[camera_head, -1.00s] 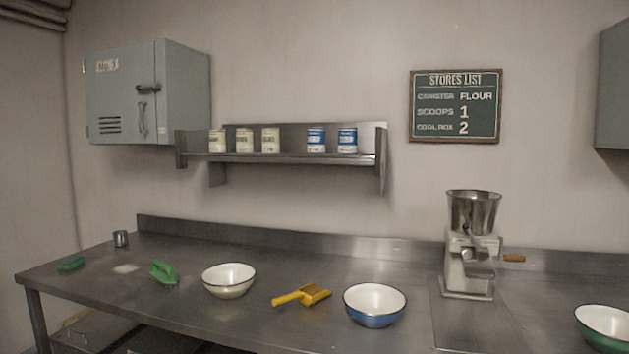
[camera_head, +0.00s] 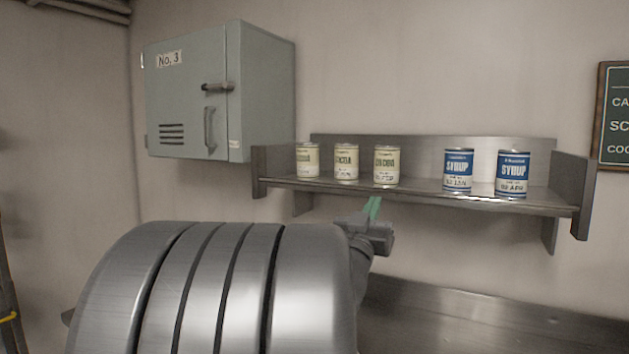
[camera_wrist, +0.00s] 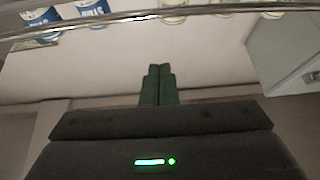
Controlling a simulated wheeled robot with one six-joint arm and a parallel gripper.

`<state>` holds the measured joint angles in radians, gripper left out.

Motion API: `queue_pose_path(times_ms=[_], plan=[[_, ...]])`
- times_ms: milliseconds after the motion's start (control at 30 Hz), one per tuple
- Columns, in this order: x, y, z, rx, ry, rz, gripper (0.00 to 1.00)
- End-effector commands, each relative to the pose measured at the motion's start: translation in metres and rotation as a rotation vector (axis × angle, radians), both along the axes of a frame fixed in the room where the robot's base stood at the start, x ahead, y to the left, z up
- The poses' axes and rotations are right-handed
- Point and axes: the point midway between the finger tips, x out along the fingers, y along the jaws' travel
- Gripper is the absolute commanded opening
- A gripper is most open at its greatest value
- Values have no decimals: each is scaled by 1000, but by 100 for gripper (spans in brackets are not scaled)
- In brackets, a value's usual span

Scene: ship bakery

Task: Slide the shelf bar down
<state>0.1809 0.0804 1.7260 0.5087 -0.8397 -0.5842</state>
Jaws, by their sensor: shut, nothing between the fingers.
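The steel wall shelf (camera_head: 420,188) holds several cans in a row. A shiny metal bar (camera_wrist: 130,16) runs across the top of the wrist view, in front of the cans; I cannot tell its exact height against the shelf's front lip in the head view. My gripper (camera_head: 373,206) has green fingertips just below the shelf's front edge, near the middle cans. In the wrist view the fingers (camera_wrist: 158,72) are together, empty, and apart from the bar in the picture.
Cream cocoa cans (camera_head: 346,162) stand on the left of the shelf and blue syrup cans (camera_head: 513,174) on the right. A grey wall cabinet (camera_head: 222,95) hangs to the left. My arm hides much of the counter (camera_head: 450,320) below. The wall under the shelf is bare.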

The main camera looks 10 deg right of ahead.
Motion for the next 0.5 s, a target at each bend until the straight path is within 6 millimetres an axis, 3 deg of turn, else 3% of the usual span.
queue_pose_path(times_ms=[233,500], plan=[[4,-12,18,-12,-40,-37,0],[41,-40,47,-11,-37,-36,0]])
